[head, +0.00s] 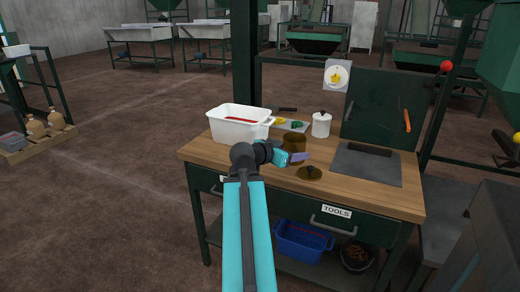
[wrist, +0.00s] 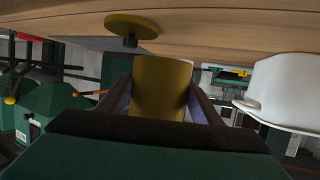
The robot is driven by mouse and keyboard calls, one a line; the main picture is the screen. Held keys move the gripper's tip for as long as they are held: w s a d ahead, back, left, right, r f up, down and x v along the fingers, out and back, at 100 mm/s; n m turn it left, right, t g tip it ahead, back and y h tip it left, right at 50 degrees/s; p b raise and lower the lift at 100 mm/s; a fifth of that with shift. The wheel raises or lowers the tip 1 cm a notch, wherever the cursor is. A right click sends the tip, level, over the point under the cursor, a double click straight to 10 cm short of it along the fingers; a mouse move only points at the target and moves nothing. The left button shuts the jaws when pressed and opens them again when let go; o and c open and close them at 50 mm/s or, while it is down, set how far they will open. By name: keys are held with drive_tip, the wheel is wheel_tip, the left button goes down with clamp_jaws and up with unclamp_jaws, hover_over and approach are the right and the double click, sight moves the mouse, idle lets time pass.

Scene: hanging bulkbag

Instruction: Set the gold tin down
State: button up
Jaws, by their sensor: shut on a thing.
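The gold tin (head: 294,142) is at the workbench, between the white tub and the dark mat; in the wrist view the tin (wrist: 162,88) stands between my two fingers. My gripper (head: 298,157) is shut on it, with the fingers along its sides. The tin looks upright. I cannot tell whether its base touches the wooden top (head: 250,160) or hangs just above it. A round gold lid with a knob (head: 309,173) lies on the bench in front of the tin; the lid also shows in the wrist view (wrist: 131,24).
A white tub (head: 238,128) stands left of the tin. A dark mat (head: 366,163) lies to the right. Bare wood shows at the front.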

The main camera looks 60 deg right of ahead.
drive_tip(key=shift+s+d+r, duration=0.1)
drive_tip(key=shift+s, duration=0.5)
drive_tip(key=shift+w+d+r+p, duration=0.1)
drive_tip(key=shift+w+d+p, duration=0.15)
drive_tip(key=shift+d+p, duration=0.2)
drive_tip(key=shift+w+d+f+p, duration=0.3)
drive_tip(key=shift+w+d, duration=0.7)
drive_tip(key=shift+d, duration=1.3)
drive_tip(key=shift+w+d+f+p, duration=0.25)
drive_tip(key=shift+w+d, duration=0.8)
drive_tip(key=shift+d, duration=1.2)
drive_tip(key=shift+w+d+f+p, duration=0.3)
drive_tip(key=shift+w+d, duration=0.7)
drive_tip(key=shift+d, duration=1.3)
drive_tip(key=shift+f, duration=0.1)
drive_tip(key=shift+f, duration=1.65)
drive_tip(key=shift+f, duration=0.15)
